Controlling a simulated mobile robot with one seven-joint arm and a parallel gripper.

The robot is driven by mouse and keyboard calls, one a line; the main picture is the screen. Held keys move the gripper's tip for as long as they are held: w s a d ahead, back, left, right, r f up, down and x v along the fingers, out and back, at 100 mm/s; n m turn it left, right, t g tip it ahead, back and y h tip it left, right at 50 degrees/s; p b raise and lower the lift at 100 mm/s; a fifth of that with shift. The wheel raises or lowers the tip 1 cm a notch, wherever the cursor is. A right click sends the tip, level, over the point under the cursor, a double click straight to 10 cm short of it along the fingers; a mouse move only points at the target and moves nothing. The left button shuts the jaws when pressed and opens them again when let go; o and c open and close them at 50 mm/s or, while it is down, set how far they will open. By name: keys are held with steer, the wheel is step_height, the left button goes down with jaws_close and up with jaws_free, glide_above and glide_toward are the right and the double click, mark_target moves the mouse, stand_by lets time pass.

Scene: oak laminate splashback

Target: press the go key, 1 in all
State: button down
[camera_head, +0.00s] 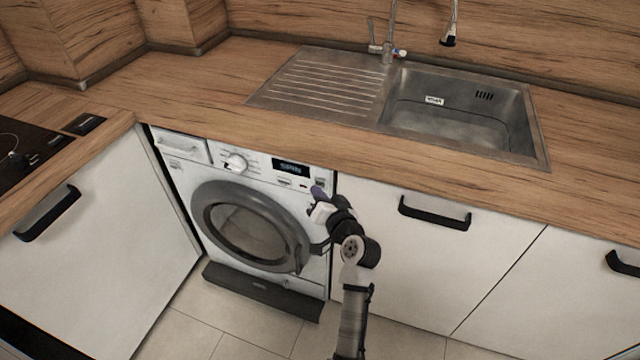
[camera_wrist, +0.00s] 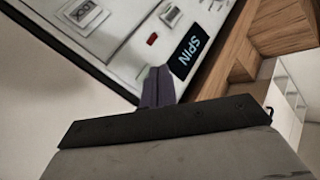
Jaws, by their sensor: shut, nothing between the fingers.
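The washing machine (camera_head: 205,180) stands under the worktop, with its white control panel across the top. Its dark display (camera_head: 291,168) reads SPIN, and the display also shows close in the wrist view (camera_wrist: 191,51). Below the display in the head view are small pale keys, one at the left (camera_head: 284,182) and one at the right (camera_head: 320,183). In the wrist view a framed key (camera_wrist: 84,12) and a smaller key (camera_wrist: 169,14) show; I cannot tell which is go. My gripper (camera_wrist: 158,86) has purple fingers, shut and empty, in front of the panel; contact cannot be told.
A red indicator (camera_wrist: 152,40) sits between the keys and display. The round dial (camera_head: 236,163) is left of the display, the door (camera_head: 248,228) below. The worktop edge (camera_head: 380,165) overhangs the panel. A cupboard handle (camera_head: 434,213) juts out at the right.

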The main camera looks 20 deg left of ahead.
steer(key=shift+w, duration=0.25)
steer(key=shift+w, duration=0.35)
stand_by(0.6)
steer(key=shift+s, duration=0.8)
steer(key=shift+s+a, duration=0.1)
steer(key=shift+s, duration=2.4)
